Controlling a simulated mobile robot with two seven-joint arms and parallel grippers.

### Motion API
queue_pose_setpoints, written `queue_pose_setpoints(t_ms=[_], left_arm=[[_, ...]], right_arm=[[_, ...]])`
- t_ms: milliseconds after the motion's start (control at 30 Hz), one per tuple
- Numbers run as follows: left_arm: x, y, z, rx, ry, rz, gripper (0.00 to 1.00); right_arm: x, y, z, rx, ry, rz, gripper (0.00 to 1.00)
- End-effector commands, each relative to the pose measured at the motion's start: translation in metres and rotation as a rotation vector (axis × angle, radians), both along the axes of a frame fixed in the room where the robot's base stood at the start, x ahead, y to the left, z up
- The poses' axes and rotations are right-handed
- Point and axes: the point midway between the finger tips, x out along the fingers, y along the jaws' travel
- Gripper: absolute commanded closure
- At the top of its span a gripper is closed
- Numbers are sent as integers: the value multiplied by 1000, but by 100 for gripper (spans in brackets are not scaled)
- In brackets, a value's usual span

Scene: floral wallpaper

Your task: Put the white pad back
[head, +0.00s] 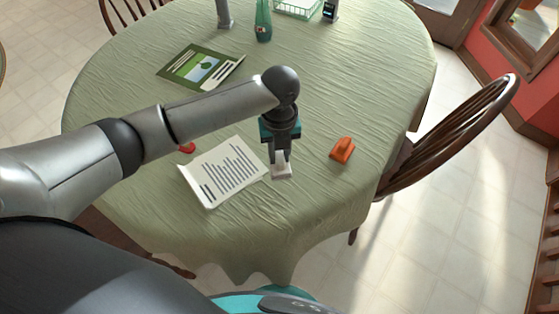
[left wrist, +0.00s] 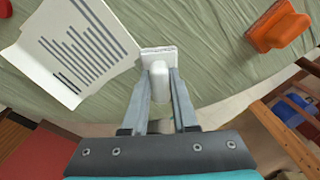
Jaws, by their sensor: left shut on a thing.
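The white pad (head: 281,172) is a small white block with a flat, wider end. It also shows in the left wrist view (left wrist: 160,80), between the two grey fingers. My left gripper (head: 280,160) is shut on it and points down at the table, just right of the printed white sheet. In the left wrist view, the pad's flat end lies close to the sheet's right edge. I cannot tell whether the pad touches the cloth. My right gripper is in neither view.
The printed sheet (head: 224,172) lies on the green-clothed table (head: 330,90). An orange object (head: 342,150) sits to the right, a small red thing (head: 187,148) to the left. A green picture leaflet (head: 200,67), a green bottle (head: 263,22) and a wire basket (head: 298,8) are farther back.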

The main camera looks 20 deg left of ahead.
Motion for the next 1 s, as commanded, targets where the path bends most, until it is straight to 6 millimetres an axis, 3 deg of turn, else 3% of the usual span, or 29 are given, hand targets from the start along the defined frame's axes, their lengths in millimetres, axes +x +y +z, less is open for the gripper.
queue_pose_setpoints(t_ms=[167, 833, 867, 1000], left_arm=[[-1, 0, -29, 0, 2, 1, 100], [-1, 0, -41, 0, 1, 0, 100], [-1, 0, -42, 0, 1, 0, 72], [-1, 0, -41, 0, 1, 0, 56]], right_arm=[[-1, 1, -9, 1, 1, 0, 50], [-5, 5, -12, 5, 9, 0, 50], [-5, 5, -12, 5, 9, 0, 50], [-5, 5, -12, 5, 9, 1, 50]])
